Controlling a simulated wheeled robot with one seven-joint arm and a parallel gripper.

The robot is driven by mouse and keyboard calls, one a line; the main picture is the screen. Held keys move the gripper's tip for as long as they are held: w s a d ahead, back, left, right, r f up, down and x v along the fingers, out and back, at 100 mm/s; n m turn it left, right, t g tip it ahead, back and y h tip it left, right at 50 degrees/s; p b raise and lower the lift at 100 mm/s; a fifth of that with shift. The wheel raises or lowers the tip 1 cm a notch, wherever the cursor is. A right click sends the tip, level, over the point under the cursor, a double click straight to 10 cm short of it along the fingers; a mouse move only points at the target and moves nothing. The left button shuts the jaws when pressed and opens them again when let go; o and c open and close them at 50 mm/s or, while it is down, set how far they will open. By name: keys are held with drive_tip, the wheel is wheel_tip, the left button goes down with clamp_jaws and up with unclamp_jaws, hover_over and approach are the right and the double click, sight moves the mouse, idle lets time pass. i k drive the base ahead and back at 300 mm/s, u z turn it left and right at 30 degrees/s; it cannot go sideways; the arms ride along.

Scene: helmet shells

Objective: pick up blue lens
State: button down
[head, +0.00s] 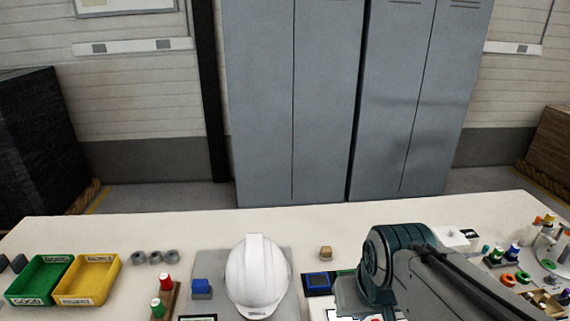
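I cannot tell for certain which item is the blue lens. A small blue piece (202,286) sits on a grey block on the table, left of the white helmet shell (258,275). A dark-framed blue square (318,281) lies flat on the table right of the helmet, close to my arm. Small bottles with blue tops (513,251) stand at the far right. My arm reaches over the right part of the table and covers what lies behind it. My gripper's fingers are not visible, and neither is anything they might hold.
A green bin (40,280) and a yellow bin (88,280) stand at the left, with grey rings (155,257) beside them. Red- and green-capped bottles stand in a brown holder (172,300). A tan block (326,253) lies behind the blue square. The table's back strip is clear.

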sight(315, 280)
drive_tip(key=z, duration=0.05)
drive_tip(key=k, duration=0.5)
drive_tip(key=u, duration=1.4)
drive_tip(key=i, duration=0.85)
drive_tip(key=z, duration=1.9)
